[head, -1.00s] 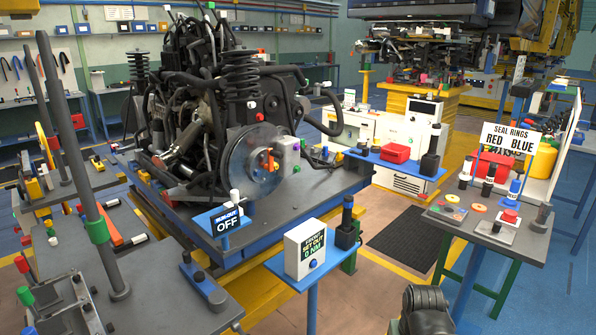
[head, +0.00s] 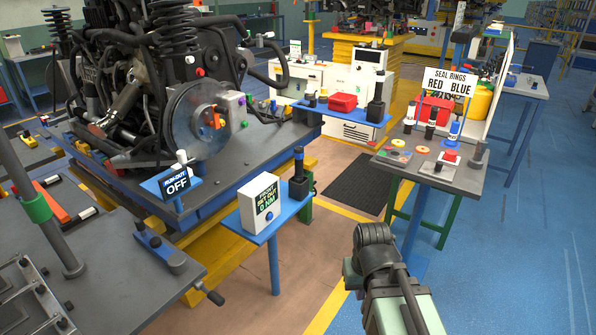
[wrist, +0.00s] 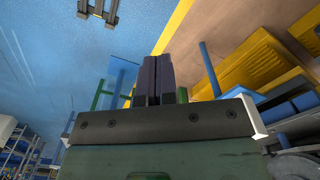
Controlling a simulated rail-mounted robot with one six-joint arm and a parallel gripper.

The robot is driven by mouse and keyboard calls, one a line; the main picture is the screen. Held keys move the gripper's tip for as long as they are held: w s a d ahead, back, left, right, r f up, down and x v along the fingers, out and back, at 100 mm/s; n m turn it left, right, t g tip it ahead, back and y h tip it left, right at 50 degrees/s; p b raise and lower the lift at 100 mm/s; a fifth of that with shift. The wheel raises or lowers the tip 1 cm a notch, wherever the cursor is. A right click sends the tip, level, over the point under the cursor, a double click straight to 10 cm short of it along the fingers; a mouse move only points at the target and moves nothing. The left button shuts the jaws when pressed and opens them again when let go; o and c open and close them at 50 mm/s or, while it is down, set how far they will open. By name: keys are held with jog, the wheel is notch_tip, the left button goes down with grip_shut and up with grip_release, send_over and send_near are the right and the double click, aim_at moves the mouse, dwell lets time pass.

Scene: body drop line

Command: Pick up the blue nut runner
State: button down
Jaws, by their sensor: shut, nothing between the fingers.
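A dark upright tool with a blue band (head: 299,160) stands in a black holder on the small blue stand at centre, right of the white torque display box (head: 262,203). It looks like the blue nut runner. A blue-and-white upright cylinder (head: 455,130) stands on the grey table at right, under the sign reading "SEAL RINGS RED BLUE"; I cannot tell exactly what it is. My gripper (wrist: 158,62) shows in the wrist view with its two dark fingers together and nothing between them. Neither tool is clearly visible in the wrist view. The fingers are not visible in the head view.
The engine with a brake disc (head: 205,120) sits on a blue-edged platform at left. The grey seal-ring table (head: 400,172) stands right of centre. Blue floor at right is open.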

jog(key=c, duration=0.6)
grip_release()
